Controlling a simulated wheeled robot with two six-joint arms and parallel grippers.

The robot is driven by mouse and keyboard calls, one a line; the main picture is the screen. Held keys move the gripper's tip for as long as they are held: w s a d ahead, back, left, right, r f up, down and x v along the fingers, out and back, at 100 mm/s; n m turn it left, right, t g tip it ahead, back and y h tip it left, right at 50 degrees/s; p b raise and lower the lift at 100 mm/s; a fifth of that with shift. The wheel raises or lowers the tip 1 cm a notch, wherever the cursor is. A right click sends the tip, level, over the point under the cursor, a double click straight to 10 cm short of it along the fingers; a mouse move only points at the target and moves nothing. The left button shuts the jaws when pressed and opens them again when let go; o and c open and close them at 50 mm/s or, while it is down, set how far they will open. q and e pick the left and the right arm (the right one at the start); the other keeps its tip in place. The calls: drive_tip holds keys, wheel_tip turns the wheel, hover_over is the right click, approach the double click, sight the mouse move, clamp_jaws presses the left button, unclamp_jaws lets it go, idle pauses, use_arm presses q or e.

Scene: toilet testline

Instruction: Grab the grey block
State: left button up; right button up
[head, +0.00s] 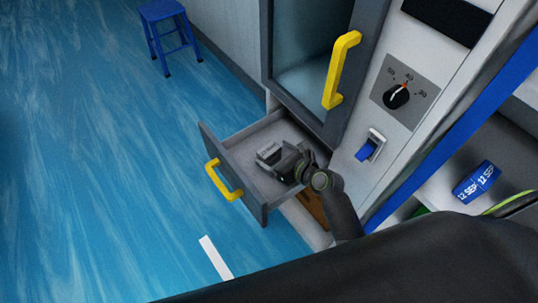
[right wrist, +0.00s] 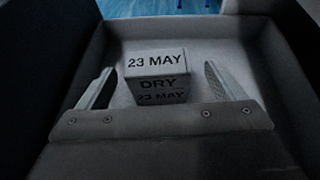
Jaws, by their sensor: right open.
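The grey block (right wrist: 157,66) lies in the open drawer (right wrist: 110,38) and carries the dark text "23 MAY" and "DRY" in the right wrist view. My right gripper (right wrist: 158,84) is open, with one finger on each side of the block and a visible gap to both. In the head view my right gripper (head: 270,153) reaches down inside the drawer (head: 236,184), and it largely covers the block there. My left gripper is not in view.
The drawer has a yellow handle (head: 222,180). Above it is a cabinet door with a yellow handle (head: 341,70). A dial (head: 396,96) and blue switch (head: 368,149) sit to the right. A blue "12 SEP" block (head: 476,182) lies further right. A blue stool (head: 168,33) stands on open floor.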

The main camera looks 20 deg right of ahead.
sight(265, 148)
drive_tip(key=x, duration=0.5)
drive_tip(key=shift+a+r, duration=0.1)
drive_tip(key=shift+a, duration=0.1)
drive_tip(key=c, duration=1.2)
